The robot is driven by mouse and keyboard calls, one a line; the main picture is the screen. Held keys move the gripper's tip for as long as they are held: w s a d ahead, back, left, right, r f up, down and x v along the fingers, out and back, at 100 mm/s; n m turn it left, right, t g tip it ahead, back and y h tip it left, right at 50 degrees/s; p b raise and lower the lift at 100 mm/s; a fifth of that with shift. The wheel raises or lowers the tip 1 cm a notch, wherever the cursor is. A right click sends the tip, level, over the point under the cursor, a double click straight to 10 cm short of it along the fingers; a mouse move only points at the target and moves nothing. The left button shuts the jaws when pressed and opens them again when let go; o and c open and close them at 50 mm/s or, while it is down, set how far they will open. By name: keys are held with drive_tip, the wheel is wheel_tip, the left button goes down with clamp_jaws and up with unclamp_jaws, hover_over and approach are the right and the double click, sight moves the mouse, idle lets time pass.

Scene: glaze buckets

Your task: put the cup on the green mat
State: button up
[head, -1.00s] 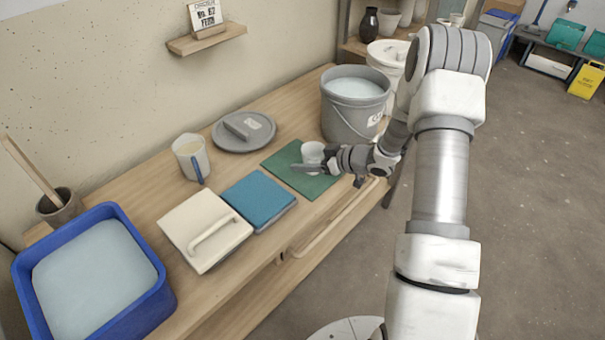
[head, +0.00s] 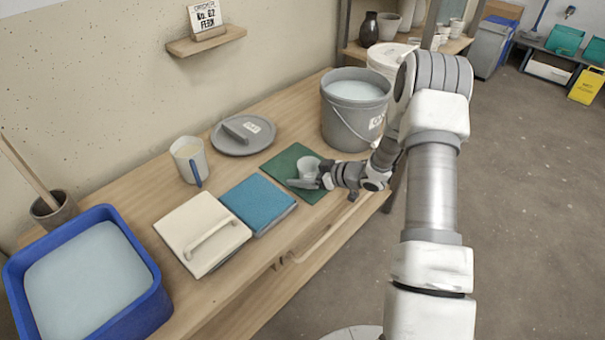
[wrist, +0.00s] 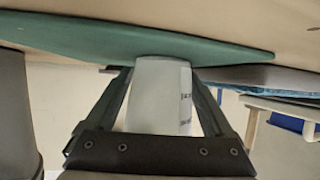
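The cup (head: 307,167) is small and pale. It is upright over the green mat (head: 284,161), near its right side. In the wrist view the cup (wrist: 160,95) stands between my two fingers, with printing on its right side, and its end meets the green mat (wrist: 90,40). My gripper (head: 305,180) reaches in from the right, low over the mat. Its fingers lie along both sides of the cup and appear shut on it. The near finger hides part of the cup's lower side.
A grey bucket (head: 352,125) of liquid stands behind the mat, close to my arm. A blue tile (head: 257,204) lies left of the mat. A jug (head: 190,160), a grey lid (head: 228,145), a cream lid (head: 202,248) and a blue tub (head: 148,304) are further left.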

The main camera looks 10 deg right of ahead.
drive_tip(key=shift+o, duration=0.6)
drive_tip(key=shift+s+d+r, duration=0.15)
drive_tip(key=shift+d+r, duration=0.05)
drive_tip(key=shift+r, duration=0.2)
drive_tip(key=p+v, duration=0.3)
drive_tip(key=v, duration=0.7)
drive_tip(key=shift+s+d+r, duration=0.1)
drive_tip(key=shift+s+d, duration=0.1)
drive_tip(key=shift+d, duration=0.1)
drive_tip(key=shift+s+d+r, duration=0.15)
drive_tip(key=shift+d+r, duration=0.2)
drive_tip(key=shift+r, duration=0.1)
drive_tip(key=w+d+r+m+t+h, duration=0.1)
drive_tip(key=w+d+r+h, duration=0.1)
drive_tip(key=r+h, duration=0.3)
drive_tip(key=w+d+r+m+t+h, duration=0.1)
drive_tip(key=w+d+r+h, duration=0.1)
drive_tip(key=r, duration=0.6)
drive_tip(key=s+r+m+h, duration=0.4)
drive_tip(key=s+r, duration=0.2)
drive_tip(key=r, duration=0.4)
drive_tip(key=s+a+r+m+g+y, duration=0.1)
drive_tip(key=s+a, duration=0.4)
drive_tip(key=s, duration=0.7)
drive_tip(key=s+a+r+m+g, duration=0.2)
drive_tip(key=s+a+g, duration=0.2)
drive_tip(key=s, duration=0.9)
drive_tip(key=shift+s+a+r+y, duration=0.15)
drive_tip(key=shift+a+r+y, duration=0.25)
drive_tip(key=shift+a, duration=0.75)
